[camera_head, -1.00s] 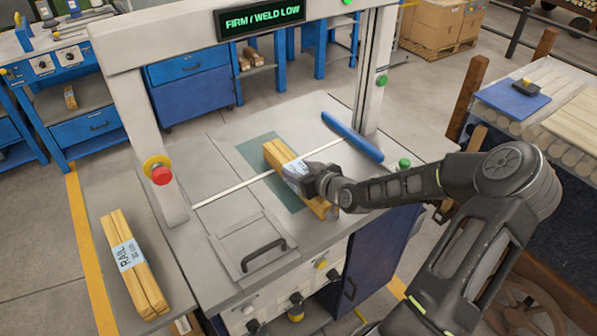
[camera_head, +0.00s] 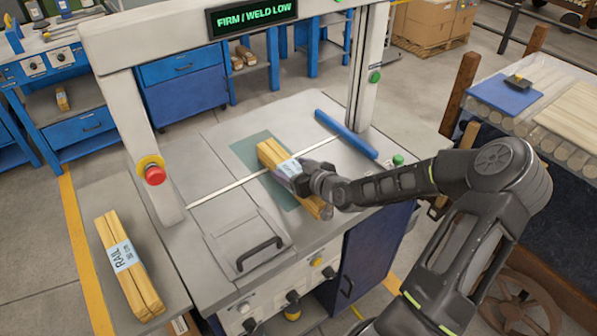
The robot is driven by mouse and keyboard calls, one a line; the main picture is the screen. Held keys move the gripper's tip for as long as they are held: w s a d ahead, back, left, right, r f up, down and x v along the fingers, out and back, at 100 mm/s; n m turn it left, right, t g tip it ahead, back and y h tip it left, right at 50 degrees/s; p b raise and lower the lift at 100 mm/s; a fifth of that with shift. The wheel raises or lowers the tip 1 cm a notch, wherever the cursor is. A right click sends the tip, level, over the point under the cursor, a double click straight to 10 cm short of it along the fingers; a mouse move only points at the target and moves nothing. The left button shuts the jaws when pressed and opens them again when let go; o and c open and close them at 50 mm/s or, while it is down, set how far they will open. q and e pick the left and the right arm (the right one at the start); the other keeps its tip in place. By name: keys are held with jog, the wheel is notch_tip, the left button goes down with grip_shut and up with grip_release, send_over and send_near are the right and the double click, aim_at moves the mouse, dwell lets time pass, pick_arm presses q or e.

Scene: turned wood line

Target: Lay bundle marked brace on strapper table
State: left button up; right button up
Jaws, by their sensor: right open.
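A bundle of yellow wood pieces (camera_head: 268,152) lies on the strapper table (camera_head: 222,240), on the green mat (camera_head: 242,148) under the machine's frame. It has a pale label that my gripper partly covers, so I cannot read its mark. The white strap (camera_head: 222,186) runs across the table and meets the bundle. My right gripper (camera_head: 293,172) is open at the middle of the bundle, over its label. Whether it touches the wood is hidden. My left gripper is not in view.
A bundle labelled RAIL (camera_head: 128,268) lies on the side surface at the left. A blue bar (camera_head: 346,134) lies at the table's back right. The frame's post (camera_head: 140,150) bears a red button (camera_head: 154,174). A bin of turned wood (camera_head: 490,110) stands at the right.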

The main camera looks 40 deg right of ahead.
jog(key=p+v, duration=0.3)
jog(key=v, duration=0.8)
jog(key=shift+s+r, duration=0.25)
jog(key=shift+r, duration=0.05)
jog(key=shift+s+a, duration=0.1)
jog(key=shift+s, duration=0.1)
